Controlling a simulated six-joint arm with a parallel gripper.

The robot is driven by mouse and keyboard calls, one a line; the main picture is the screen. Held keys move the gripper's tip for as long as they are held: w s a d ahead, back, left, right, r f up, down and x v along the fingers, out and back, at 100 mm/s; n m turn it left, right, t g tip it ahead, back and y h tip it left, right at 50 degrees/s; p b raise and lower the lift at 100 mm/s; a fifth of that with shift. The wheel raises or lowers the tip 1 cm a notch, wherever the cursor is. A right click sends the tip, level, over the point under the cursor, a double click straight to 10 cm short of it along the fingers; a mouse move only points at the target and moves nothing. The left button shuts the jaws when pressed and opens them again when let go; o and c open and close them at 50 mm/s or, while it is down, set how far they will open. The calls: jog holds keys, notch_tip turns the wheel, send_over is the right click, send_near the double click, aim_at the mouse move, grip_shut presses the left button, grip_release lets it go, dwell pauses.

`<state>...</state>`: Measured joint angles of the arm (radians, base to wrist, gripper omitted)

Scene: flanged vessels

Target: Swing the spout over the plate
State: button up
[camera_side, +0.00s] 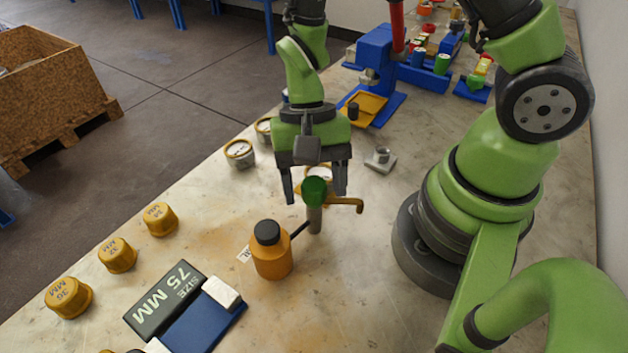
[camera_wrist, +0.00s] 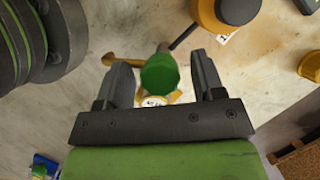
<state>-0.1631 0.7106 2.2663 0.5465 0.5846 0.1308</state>
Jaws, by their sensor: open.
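A brass-yellow spout (camera_side: 347,203) reaches to the right from a grey post (camera_side: 314,221) topped by a green knob (camera_side: 314,190). A thin dark rod slants from the post toward the orange bottle. In the wrist view the spout (camera_wrist: 118,60) points left of the green knob (camera_wrist: 160,73). My gripper (camera_side: 314,197) is open above the post, fingers on either side of the knob, with visible gaps in the wrist view (camera_wrist: 160,62). A yellow-rimmed round piece with a white label (camera_wrist: 156,100) is partly hidden behind the knob. I cannot tell which piece is the plate.
An orange bottle (camera_side: 272,257) with a black cap stands in front of the post. A grey square base with a stub (camera_side: 381,160) sits to the right behind. Yellow caps (camera_side: 117,255) and a "SIZE 75 MM" block (camera_side: 165,299) lie left. Bench between spout and my base is clear.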

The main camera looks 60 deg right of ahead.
grip_shut()
jog(key=shift+n, duration=0.4)
jog(key=n+g+h, duration=0.1)
jog(key=n, duration=0.2)
jog(key=shift+n, duration=0.4)
jog(key=n+h, duration=0.1)
jog(key=n, duration=0.2)
jog(key=shift+n+h, duration=0.3)
jog(key=shift+h, duration=0.1)
jog(key=n+h, duration=0.1)
jog(key=n, duration=0.3)
jog(key=shift+n+h, duration=0.3)
jog(key=shift+h, duration=0.1)
jog(key=shift+n+t+h, duration=0.3)
jog(key=shift+n+h, duration=0.4)
jog(key=shift+n, duration=1.3)
